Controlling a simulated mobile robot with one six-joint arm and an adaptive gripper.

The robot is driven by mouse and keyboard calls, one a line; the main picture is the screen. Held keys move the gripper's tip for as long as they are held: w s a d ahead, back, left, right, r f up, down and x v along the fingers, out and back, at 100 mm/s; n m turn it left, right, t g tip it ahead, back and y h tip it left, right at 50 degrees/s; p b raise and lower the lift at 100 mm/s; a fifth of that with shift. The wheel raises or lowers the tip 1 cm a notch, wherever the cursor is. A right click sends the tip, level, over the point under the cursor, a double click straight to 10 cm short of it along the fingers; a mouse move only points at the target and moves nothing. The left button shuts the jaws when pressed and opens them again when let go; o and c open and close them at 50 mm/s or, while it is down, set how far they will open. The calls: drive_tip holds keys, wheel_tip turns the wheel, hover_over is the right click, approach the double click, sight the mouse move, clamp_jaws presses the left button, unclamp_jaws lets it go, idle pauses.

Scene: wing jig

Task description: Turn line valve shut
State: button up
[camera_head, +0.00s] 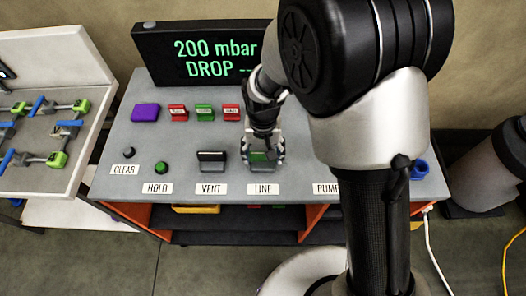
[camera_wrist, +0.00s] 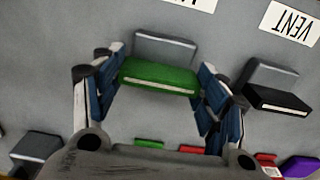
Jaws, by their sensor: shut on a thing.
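The line valve has a green bar handle (camera_wrist: 158,77) with a pale stripe along its edge, in front of a grey block (camera_wrist: 165,47). In the head view its green handle (camera_head: 262,158) sits behind the LINE label (camera_head: 263,189), partly hidden by my gripper. My gripper (camera_head: 263,148) points down at it from above. In the wrist view the two blue-padded fingers of my gripper (camera_wrist: 160,70) are at the two ends of the green handle, shut on it. The handle lies roughly parallel to the black vent handle (camera_wrist: 278,101).
The vent valve (camera_head: 211,160) stands close to the left, behind its VENT label (camera_head: 210,189). Coloured blocks, including a purple one (camera_head: 146,112), line the panel's back. The display (camera_head: 200,55) reads 200 mbar, DROP --. My arm hides the panel's right part.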

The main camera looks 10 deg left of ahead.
idle(0.3)
drive_tip(key=o, duration=1)
drive_tip(key=shift+o, duration=0.2)
wheel_tip(320, 180, up, 12)
idle(0.3)
